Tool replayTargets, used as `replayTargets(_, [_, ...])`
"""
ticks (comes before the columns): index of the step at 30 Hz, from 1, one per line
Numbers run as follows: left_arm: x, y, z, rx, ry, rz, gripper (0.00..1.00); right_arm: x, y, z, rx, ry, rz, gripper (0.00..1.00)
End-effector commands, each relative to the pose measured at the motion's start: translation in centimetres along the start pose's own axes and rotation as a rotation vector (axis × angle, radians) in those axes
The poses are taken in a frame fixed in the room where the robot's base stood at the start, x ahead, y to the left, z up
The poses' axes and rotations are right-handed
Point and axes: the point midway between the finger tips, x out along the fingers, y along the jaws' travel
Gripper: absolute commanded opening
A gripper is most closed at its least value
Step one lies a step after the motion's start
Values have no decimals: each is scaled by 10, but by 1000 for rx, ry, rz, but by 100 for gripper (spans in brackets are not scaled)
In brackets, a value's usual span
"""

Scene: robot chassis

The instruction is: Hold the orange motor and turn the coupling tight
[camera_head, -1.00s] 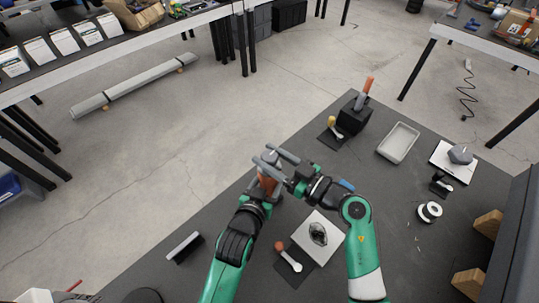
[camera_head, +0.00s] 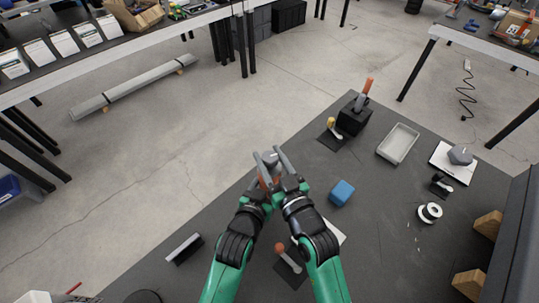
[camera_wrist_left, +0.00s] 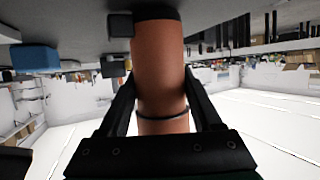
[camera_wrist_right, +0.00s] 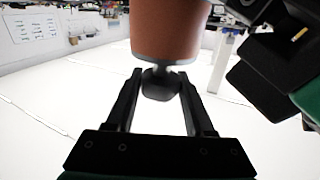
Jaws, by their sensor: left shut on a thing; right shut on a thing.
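The orange motor (camera_head: 263,182) stands at the table's left edge and is mostly hidden by my grippers in the head view. In the left wrist view the orange motor (camera_wrist_left: 160,65) is an upright-looking cylinder between the fingers. My left gripper (camera_wrist_left: 160,108) is shut on it. The dark grey coupling (camera_wrist_right: 160,84) sits at the motor's end in the right wrist view, and its top (camera_head: 269,158) shows in the head view. My right gripper (camera_wrist_right: 160,90) is shut on the coupling, its fingers (camera_head: 268,157) on either side.
A blue block (camera_head: 341,192) lies right of my right gripper. A black block with an orange-handled tool (camera_head: 354,116), a grey tray (camera_head: 398,143), a white spool (camera_head: 430,212) and a white plate with a grey part (camera_head: 460,155) stand farther right. My forearms run close together.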

Motion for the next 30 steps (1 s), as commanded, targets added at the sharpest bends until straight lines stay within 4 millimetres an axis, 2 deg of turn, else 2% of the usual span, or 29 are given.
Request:
replayTargets(1, [1, -1, 7, -3, -16, -2, 0, -1, 1, 6, -4, -11, 5, 0])
replayTargets(10, [1, -2, 7, -3, -16, -3, 0, -1, 1, 6, -6, -12, 6, 0])
replayTargets(11, [1, -2, 7, -3, -16, -3, 0, -1, 1, 6, -6, -12, 6, 55])
replayTargets(15, [1, -2, 7, -2, -16, -3, 0, 0, 1, 4, -5, -9, 5, 80])
replayTargets(16, [1, -2, 7, -2, -16, -3, 0, 0, 1, 4, -5, -8, 5, 84])
replayTargets(25, [1, -1, 7, -1, -16, -2, 0, -2, 0, 2, -4, -3, 3, 84])
replayTargets(30, [1, -1, 7, -1, -16, -2, 0, -19, 1, 2, -4, -3, 3, 84])
